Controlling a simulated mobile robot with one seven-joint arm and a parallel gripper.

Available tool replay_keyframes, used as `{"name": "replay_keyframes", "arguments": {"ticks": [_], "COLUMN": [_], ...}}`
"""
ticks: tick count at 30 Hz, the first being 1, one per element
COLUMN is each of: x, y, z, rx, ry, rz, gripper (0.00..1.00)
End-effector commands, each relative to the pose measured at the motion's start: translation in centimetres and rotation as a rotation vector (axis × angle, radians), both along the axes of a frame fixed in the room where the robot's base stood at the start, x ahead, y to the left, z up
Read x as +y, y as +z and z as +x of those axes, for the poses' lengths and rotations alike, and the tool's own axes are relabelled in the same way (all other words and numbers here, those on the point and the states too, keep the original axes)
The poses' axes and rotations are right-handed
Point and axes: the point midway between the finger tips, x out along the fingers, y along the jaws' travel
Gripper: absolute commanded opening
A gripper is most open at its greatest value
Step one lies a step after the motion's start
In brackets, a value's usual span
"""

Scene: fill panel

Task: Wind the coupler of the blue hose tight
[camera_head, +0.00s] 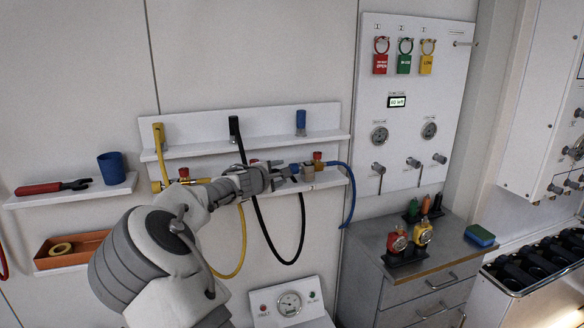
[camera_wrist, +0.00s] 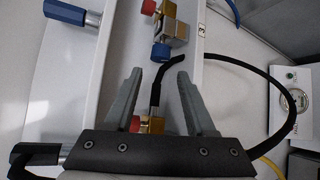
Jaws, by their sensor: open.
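The blue hose (camera_head: 350,200) hangs at the right end of the lower shelf and curves down the wall. A blue coupler (camera_wrist: 162,52) sits against a brass block (camera_wrist: 177,30) with a red knob (camera_wrist: 148,7); in the head view the blue coupler (camera_head: 294,168) is left of the block (camera_head: 308,173). My gripper (camera_wrist: 159,74) is open with its fingertips just short of the coupler, apart from it. Black hose (camera_wrist: 155,95) passes between the fingers. Whether the coupler's thread is tight cannot be seen.
A black hose (camera_head: 270,245) loops below the shelf, and a yellow hose (camera_head: 243,245) hangs left of it. A blue plug (camera_head: 301,122) stands on the upper rail. The second brass block (camera_wrist: 150,126) is close under my gripper. A drawer cabinet (camera_head: 395,290) stands to the right.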

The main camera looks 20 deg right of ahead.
Motion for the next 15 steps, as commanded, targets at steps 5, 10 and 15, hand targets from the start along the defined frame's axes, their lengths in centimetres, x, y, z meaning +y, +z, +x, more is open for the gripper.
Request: {"name": "replay_keyframes", "arguments": {"ticks": [5, 10, 15], "x": [-2.1, -3.9, -5.3], "y": [-0.6, -1.4, -2.1], "z": [2.2, 4.2, 5.9], "rx": [0.001, 0.001, 0.001], "ry": [-0.001, -0.002, 0.000], "rz": [-0.001, 0.000, 0.001], "gripper": [0.56, 0.56, 0.56]}}
